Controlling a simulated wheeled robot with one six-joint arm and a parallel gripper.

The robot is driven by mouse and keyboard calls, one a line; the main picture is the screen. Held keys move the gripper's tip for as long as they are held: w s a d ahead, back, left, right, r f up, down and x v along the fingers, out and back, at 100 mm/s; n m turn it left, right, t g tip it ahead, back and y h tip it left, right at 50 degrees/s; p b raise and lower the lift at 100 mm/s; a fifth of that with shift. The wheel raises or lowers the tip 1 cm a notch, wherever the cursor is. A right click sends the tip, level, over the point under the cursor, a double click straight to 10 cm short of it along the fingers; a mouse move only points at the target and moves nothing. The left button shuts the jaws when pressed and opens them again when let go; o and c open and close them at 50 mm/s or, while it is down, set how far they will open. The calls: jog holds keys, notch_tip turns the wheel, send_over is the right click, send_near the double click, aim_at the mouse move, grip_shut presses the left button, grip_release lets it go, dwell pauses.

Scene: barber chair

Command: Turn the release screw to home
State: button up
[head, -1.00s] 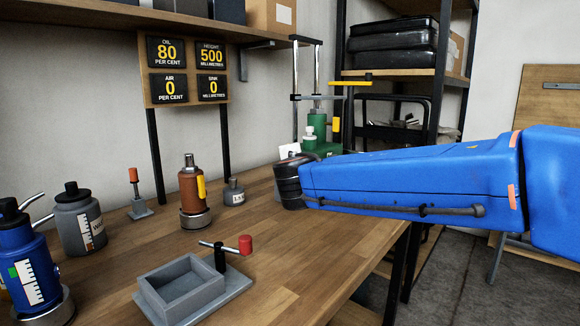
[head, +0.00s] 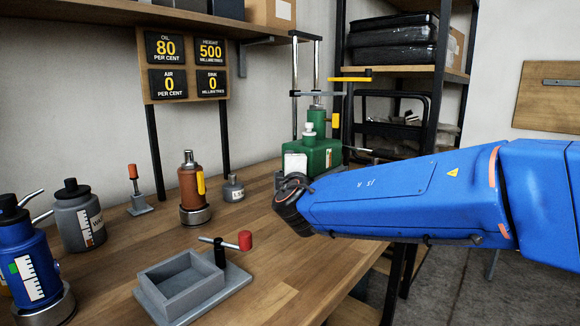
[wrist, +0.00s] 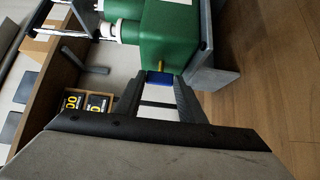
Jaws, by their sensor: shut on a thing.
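The green jack body (head: 322,157) stands at the back right of the bench, with a post and yellow-tipped bar above it. It fills the top of the wrist view (wrist: 170,35). The release screw, a blue head (wrist: 160,78) on a short brass stem, comes out of the green body's side. My gripper (wrist: 160,82) is shut on the blue head, with a dark finger on each side. In the head view my fingers and the screw are hidden by my arm and wrist. The screw's turn angle cannot be read.
A board (head: 185,67) reads oil 80, height 500, air 0, sink 0. A grey tray (head: 205,299) with a red-ended lever (head: 245,240), a brown bottle jack (head: 193,190), a grey bottle (head: 78,215) and a blue jack (head: 33,265) stand to the left.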

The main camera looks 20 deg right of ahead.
jog(key=shift+d+f, duration=0.1)
jog(key=o, duration=1)
jog(key=shift+o, duration=0.2)
jog(key=s+a, duration=0.3)
jog(key=s, duration=1.4)
jog(key=shift+a, duration=0.2)
jog(key=shift+f, duration=0.1)
